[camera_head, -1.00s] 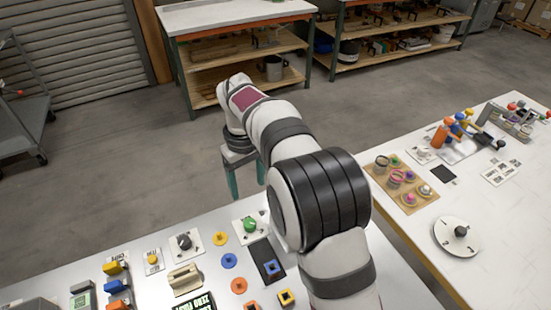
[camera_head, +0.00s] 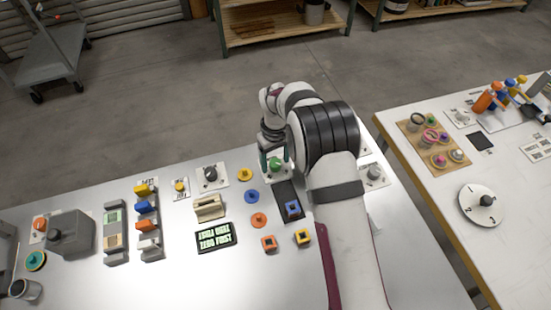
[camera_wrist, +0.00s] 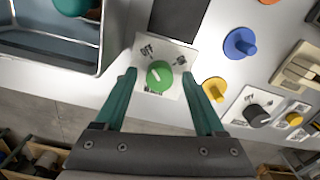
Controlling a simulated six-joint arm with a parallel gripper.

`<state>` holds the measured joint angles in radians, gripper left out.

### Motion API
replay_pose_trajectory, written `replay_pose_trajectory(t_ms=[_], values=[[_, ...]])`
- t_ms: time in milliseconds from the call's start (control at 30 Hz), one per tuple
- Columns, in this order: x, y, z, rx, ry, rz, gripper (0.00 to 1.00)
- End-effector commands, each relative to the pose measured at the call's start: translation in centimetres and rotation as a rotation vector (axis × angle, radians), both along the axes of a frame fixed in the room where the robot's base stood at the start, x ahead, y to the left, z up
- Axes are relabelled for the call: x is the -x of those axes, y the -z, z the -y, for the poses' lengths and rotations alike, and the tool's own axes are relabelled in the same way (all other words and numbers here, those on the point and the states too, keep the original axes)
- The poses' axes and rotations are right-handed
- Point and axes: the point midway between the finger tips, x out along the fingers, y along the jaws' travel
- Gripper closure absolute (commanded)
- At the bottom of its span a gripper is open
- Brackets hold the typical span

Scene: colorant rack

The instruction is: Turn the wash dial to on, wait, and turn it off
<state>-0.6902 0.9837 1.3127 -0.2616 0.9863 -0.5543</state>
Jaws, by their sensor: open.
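A green dial (camera_wrist: 160,75) with a white pointer line sits on a white plate (camera_wrist: 150,52) near the table's edge. Small dark marks are printed on the plate, too blurred to read. In the wrist view the pointer slants toward the upper left. The dial also shows in the head view (camera_head: 275,164). My gripper (camera_wrist: 159,80) is open, with one teal finger on each side of the dial. No finger clearly touches it, and the height of the fingertips above the plate is hard to tell. In the head view my gripper (camera_head: 275,158) is partly hidden by my arm.
A dark dial on a plate (camera_head: 210,173) and a yellow knob (camera_head: 245,174) stand left of the green dial. A grey dial (camera_head: 374,172) stands to the right. A blue-grey bin (camera_wrist: 50,40) lies close by in the wrist view.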

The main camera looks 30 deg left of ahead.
Motion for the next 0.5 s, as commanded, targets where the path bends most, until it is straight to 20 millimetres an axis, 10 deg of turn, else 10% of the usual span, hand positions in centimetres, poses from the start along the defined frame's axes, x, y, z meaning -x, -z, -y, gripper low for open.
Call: replay_pose_trajectory(t_ms=[100,500], values=[[0.0,-0.02,0.0,0.0,0.0,0.0,0.32],[0.01,-0.06,-0.01,0.0,0.0,0.0,1.0]])
